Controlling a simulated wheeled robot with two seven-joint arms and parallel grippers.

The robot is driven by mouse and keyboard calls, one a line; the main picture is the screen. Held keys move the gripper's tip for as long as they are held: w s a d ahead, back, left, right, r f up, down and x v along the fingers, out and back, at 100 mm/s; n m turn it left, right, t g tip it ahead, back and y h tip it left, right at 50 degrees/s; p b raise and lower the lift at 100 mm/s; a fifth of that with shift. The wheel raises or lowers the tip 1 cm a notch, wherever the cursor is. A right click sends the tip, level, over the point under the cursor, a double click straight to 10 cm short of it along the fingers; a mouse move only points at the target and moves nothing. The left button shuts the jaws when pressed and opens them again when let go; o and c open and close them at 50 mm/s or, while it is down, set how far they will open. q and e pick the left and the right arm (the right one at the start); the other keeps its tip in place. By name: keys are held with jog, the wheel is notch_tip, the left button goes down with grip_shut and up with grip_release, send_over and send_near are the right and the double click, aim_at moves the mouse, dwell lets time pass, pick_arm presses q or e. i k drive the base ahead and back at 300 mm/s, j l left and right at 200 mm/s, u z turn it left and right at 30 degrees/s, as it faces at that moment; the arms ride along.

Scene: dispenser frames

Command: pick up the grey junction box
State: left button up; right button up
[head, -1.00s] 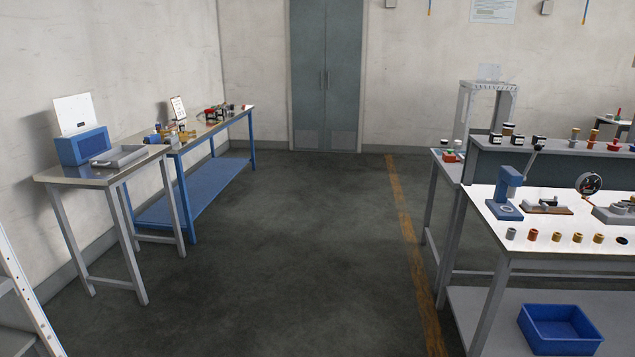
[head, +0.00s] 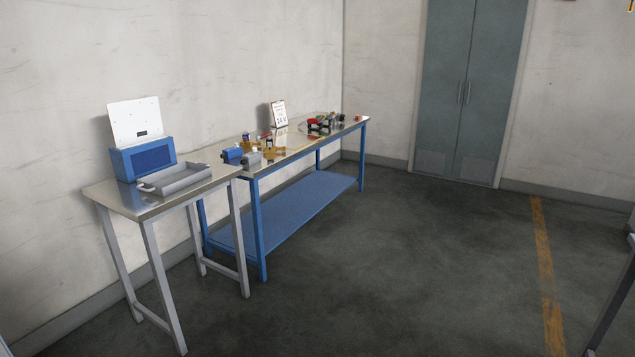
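A small grey box (head: 251,161), which looks like the grey junction box, sits on the near end of the long blue-framed bench (head: 258,221) in the head view. A similar blue box (head: 232,155) stands just to its left. The grey box is small at this distance and its details are hard to make out. Neither of my grippers is in view.
A grey-legged table (head: 125,200) stands nearer, holding a grey tray (head: 178,181) and a blue bin (head: 143,158) with a white panel. Several small items and a clipboard (head: 278,114) are on the bench.

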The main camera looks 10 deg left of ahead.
aim_at(250, 159)
jog(key=i+j+u, duration=0.3)
jog(key=i, duration=0.95)
jog(key=i+l+u, duration=0.1)
jog(key=i+u, duration=0.2)
jog(key=i, duration=0.95)
jog(key=i+l+u, duration=0.15)
jog(key=i, duration=0.25)
jog(key=i+u, duration=0.2)
jog(key=i, duration=0.2)
jog(key=i+l+u, duration=0.5)
jog(key=i+u, duration=0.15)
jog(key=i+l+u, duration=0.5)
jog(key=l, duration=0.1)
